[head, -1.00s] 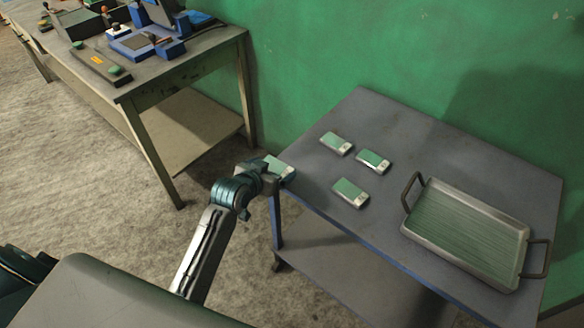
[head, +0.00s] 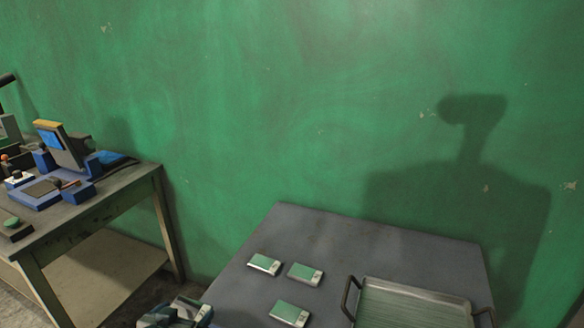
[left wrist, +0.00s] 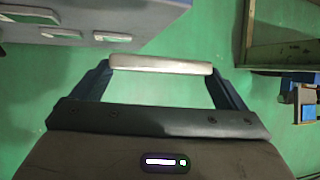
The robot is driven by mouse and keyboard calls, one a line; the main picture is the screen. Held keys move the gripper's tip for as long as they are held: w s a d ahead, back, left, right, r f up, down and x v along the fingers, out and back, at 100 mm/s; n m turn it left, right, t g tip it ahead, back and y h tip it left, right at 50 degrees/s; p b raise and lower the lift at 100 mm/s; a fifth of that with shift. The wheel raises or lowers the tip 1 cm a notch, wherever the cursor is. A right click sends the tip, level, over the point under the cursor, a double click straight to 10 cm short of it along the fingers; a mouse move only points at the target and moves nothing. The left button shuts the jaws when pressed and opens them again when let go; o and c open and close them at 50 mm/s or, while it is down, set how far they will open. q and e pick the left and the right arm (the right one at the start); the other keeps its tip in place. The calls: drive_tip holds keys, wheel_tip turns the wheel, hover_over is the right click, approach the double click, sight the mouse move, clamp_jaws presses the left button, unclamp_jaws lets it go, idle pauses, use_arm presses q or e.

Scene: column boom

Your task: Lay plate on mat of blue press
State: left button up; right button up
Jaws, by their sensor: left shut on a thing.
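My left gripper (head: 190,312) is at the bottom edge of the head view, just left of the grey table. It is shut on a small plate (head: 204,315) with a green face. In the left wrist view the plate (left wrist: 160,64) shows edge-on as a pale bar between the two fingers. The blue press (head: 68,160) stands on the bench at the left, well away from the gripper, with its upper part tilted up. A dark mat (head: 42,187) seems to lie on its blue base. My right gripper is not in view.
Several similar plates (head: 264,264) lie on the grey table (head: 400,245). A metal tray (head: 410,307) with dark handles is at its right. A floor gap separates bench and table.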

sight(233, 308)
use_arm(q)
drive_tip(key=d+r+n+y, duration=0.1)
drive_tip(key=d+r, duration=0.5)
drive_tip(key=r, duration=0.3)
drive_tip(key=s+a+f+m+h, duration=0.1)
drive_tip(key=a+f, duration=0.8)
drive_tip(key=f, duration=0.2)
drive_tip(key=shift+f+h, duration=0.3)
drive_tip(key=shift+h, duration=0.1)
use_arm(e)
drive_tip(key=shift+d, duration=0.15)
use_arm(q)
drive_tip(key=shift+w+d, duration=0.1)
drive_tip(key=shift+d, duration=0.05)
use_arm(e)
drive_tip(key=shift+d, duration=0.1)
